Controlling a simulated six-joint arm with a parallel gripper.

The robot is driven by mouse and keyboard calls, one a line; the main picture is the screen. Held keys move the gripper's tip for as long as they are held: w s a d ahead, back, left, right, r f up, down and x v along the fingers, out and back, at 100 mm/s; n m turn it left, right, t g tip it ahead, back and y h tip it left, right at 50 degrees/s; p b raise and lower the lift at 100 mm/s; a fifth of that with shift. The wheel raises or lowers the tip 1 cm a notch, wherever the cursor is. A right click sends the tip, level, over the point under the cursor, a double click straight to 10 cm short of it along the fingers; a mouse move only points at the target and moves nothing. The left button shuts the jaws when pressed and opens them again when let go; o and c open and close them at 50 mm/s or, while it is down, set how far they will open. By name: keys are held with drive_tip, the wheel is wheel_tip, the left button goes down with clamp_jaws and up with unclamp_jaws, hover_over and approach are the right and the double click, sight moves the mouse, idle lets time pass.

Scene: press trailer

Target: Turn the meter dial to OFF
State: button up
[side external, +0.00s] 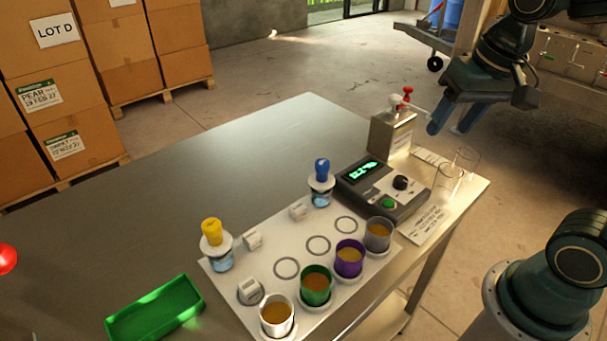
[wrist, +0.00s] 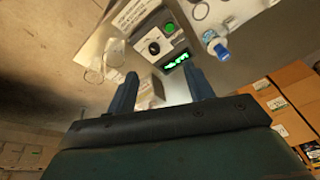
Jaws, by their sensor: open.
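The meter (side external: 382,190) is a dark box with a light front panel on the table's right part. Its green display (side external: 363,171) is lit; the digits are too small to read surely. The black dial (side external: 401,183) sits on the panel above a green button (side external: 389,203). In the wrist view the dial (wrist: 154,47) shows beside the green button (wrist: 169,27). Its pointer setting is too small to read. My gripper (side external: 452,130) is open and empty, above and behind the meter, apart from it. Its fingers also show in the wrist view (wrist: 161,88).
A metal dispenser (side external: 392,133) with red and white tops stands behind the meter, near my gripper. Clear glasses (side external: 456,172) stand right of the meter. A white board (side external: 250,306) holds several cups and two bottles. A green tray (side external: 154,308) lies front left.

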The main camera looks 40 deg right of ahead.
sight(401, 179)
drive_tip(key=w+d+f+m+g, duration=0.3)
drive_tip(key=w+d+f+m, duration=0.1)
drive_tip(key=w+m, duration=0.3)
drive_tip(key=shift+w+d+f, duration=0.3)
drive_tip(key=shift+w+f, duration=0.55)
drive_tip(key=shift+w, duration=0.15)
drive_tip(key=shift+f, duration=0.1)
drive_tip(key=shift+f, duration=6.8)
drive_tip(key=c, duration=1)
